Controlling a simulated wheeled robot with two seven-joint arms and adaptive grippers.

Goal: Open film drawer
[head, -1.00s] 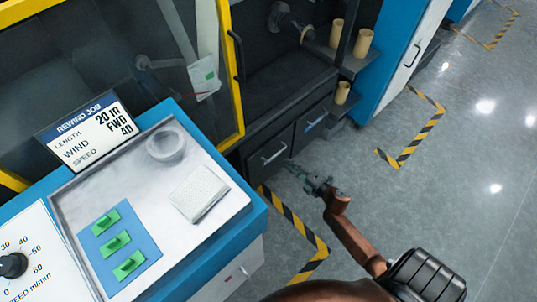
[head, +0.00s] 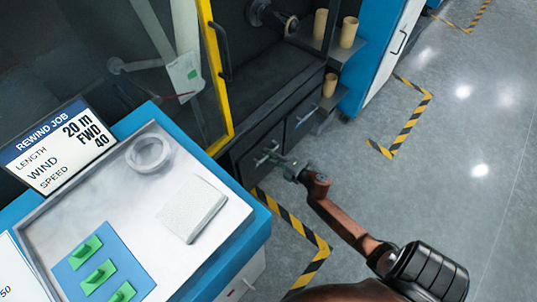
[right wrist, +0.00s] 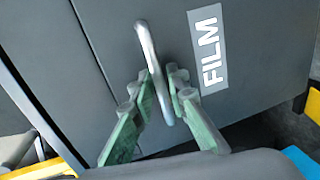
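The film drawer (head: 258,171) is a dark grey front in the machine's lower cabinet and sits closed. In the right wrist view its front (right wrist: 95,30) carries a white FILM label (right wrist: 208,50) beside a silver bar handle (right wrist: 147,45). My right gripper (head: 283,164) is at this handle. In the right wrist view the green-grey fingers of the right gripper (right wrist: 158,82) lie close on both sides of the bar, and they look shut on it. My left gripper is not in view.
A second drawer (head: 300,125) with its own handle is beside it, to the right. A blue-edged console (head: 225,255) stands at the front left. A yellow-framed door (head: 213,75) is above left. Striped floor tape (head: 297,228) and open grey floor (head: 440,170) lie to the right.

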